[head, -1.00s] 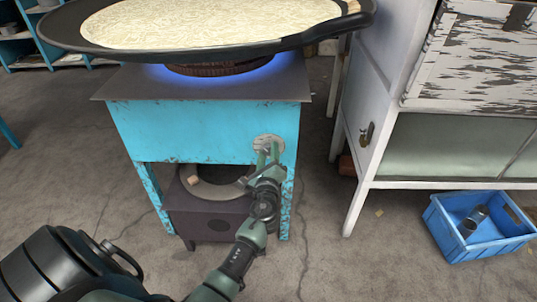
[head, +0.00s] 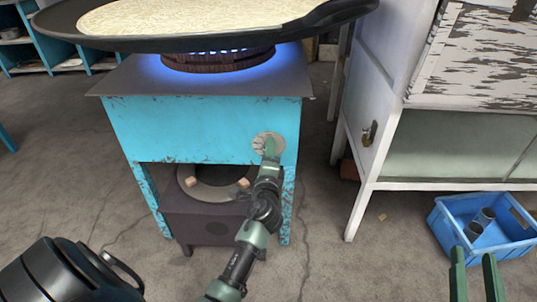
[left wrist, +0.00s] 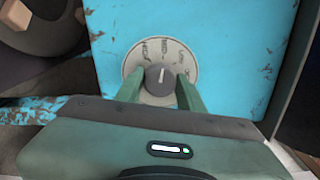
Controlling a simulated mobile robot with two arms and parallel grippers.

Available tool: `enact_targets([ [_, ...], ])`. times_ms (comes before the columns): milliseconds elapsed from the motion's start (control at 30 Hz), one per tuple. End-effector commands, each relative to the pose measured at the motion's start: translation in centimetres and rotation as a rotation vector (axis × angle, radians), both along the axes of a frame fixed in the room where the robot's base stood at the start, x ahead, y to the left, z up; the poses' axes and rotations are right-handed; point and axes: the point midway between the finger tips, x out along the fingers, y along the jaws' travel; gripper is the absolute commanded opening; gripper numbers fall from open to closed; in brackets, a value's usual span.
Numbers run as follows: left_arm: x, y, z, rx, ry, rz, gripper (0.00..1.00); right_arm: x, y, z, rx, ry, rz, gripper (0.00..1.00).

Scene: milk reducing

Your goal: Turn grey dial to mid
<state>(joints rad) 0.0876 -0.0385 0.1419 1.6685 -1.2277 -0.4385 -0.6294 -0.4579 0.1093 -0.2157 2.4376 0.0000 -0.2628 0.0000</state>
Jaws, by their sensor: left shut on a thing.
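The grey dial (left wrist: 158,78) sits on a round pale plate (left wrist: 188,60) on the blue stove front. My left gripper (left wrist: 157,92) is shut on the dial, one green finger on each side. In the head view my left gripper (head: 269,148) reaches the plate (head: 260,140) and hides the dial. My right gripper (head: 474,265) is at the lower right, its two fingers apart and nothing between them.
A wide black pan (head: 180,43) of creamy milk (head: 190,14) stands over the lit burner (head: 218,60) of the blue stove (head: 200,125). A white cabinet (head: 385,90) is on the right. A blue crate (head: 447,222) holding dark cups stands on the floor.

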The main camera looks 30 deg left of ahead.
Motion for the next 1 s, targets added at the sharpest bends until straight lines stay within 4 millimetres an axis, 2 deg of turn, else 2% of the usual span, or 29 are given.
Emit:
enact_targets([
  [200,-0.05,-0.05,-0.22,-0.023,-0.010,0.000,0.00,-0.08,0.08,0.70,0.010,-0.037,0.002,0.37],
  [500,-0.05,-0.05,-0.23,-0.023,-0.010,0.000,0.00,-0.08,0.08,0.74,0.010,-0.038,0.002,0.37],
  [533,-0.05,-0.05,-0.23,-0.023,-0.010,0.000,0.41,-0.08,0.08,0.73,0.010,-0.038,0.002,0.37],
  [600,-0.05,-0.05,-0.22,-0.023,-0.010,0.000,0.60,-0.08,0.08,0.73,0.010,-0.038,0.002,0.37],
  [1000,-0.54,-0.37,-0.08,-0.022,-0.011,-0.001,0.60,-0.07,0.08,0.71,0.009,-0.032,0.002,0.37],
])
